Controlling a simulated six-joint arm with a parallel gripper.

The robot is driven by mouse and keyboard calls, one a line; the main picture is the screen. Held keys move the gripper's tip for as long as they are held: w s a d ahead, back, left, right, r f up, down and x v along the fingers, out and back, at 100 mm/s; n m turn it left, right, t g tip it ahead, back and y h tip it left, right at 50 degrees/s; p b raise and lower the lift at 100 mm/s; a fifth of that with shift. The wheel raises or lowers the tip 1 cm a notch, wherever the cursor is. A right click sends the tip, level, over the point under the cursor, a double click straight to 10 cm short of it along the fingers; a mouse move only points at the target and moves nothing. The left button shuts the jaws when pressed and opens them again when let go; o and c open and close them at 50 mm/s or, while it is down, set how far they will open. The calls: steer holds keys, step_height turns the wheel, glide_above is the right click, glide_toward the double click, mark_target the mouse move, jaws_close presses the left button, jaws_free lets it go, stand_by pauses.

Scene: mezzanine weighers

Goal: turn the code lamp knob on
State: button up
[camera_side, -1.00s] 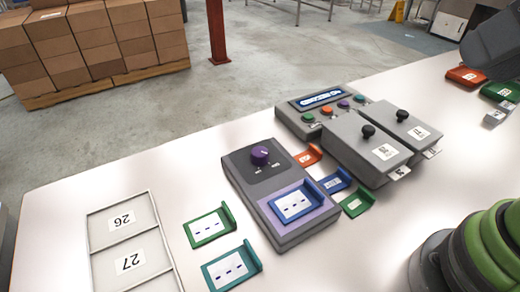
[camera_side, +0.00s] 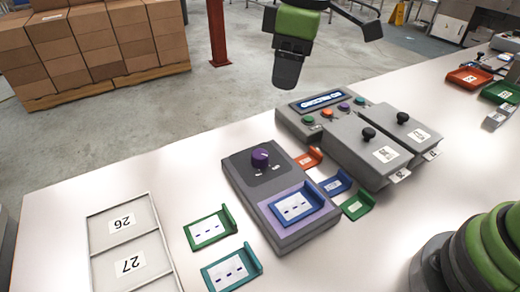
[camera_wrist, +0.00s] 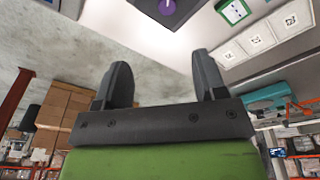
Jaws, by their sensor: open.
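A purple round knob (camera_side: 260,158) with a white pointer line sits on the dark panel of a grey box (camera_side: 236,186), with small unreadable marks beside it. The pointer's setting is too small to tell for sure. In the wrist view the knob (camera_wrist: 167,6) shows at the top edge, cut off by the frame. My gripper (camera_side: 287,80) hangs in the air behind and above the box, fingers down, apart from the knob. In the wrist view my gripper (camera_wrist: 162,62) is open with nothing between its two fingers.
A grey box with a display (camera_side: 322,100) and coloured buttons stands behind right, beside two lidded bins (camera_side: 367,148) with black knobs. Small coloured card holders (camera_side: 210,228) lie around the knob's box. A tray labelled 26 and 27 (camera_side: 88,238) is at left.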

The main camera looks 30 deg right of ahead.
mark_target(260, 154)
steer(key=w+a+f+n, duration=0.1)
steer(key=f, duration=0.2)
steer(key=a+f+n+g, duration=0.1)
steer(key=f, duration=0.2)
steer(key=w+a+f+n, duration=0.1)
steer(key=f+n, duration=0.1)
steer(key=f, duration=0.1)
steer(key=shift+w+a+f+h, duration=0.3)
steer(key=shift+w+f+h, duration=0.05)
steer(key=shift+h, duration=0.05)
step_height(260, 154, down, 10)
steer(key=shift+r, duration=0.15)
steer(key=shift+c, duration=0.3)
steer(key=c, duration=0.9)
